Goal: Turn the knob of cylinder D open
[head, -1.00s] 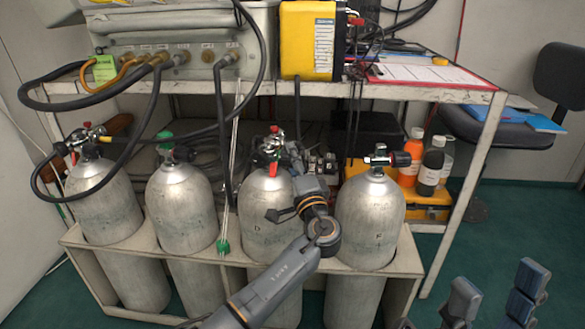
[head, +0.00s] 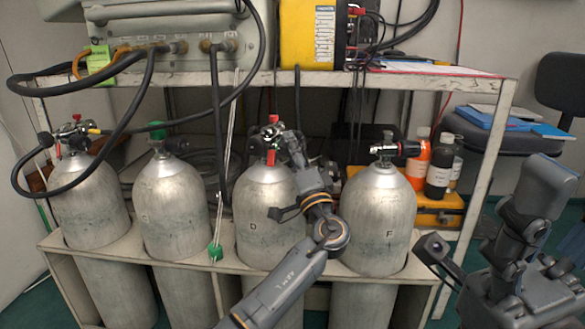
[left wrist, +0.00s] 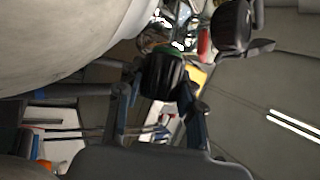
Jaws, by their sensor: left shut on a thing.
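Cylinder D (head: 258,213) is a grey metal cylinder with a "D" on it, upright in the rack. Its valve (head: 272,147), with red parts, is on top. My left gripper (head: 288,146) reaches the right side of this valve, its fingers partly hidden in the head view. In the left wrist view, the black ribbed knob (left wrist: 162,76) with a green edge sits between the fingers of my left gripper (left wrist: 160,92), which is shut on it. My right gripper (head: 491,212) is at the right, with its fingers spread and empty.
Cylinder F (head: 378,215) stands close to the right of D, beside my left arm. Two more cylinders stand to the left. The rack's front rail (head: 150,257) and the shelf edge (head: 420,71) bound the space. Bottles (head: 440,165) stand behind F.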

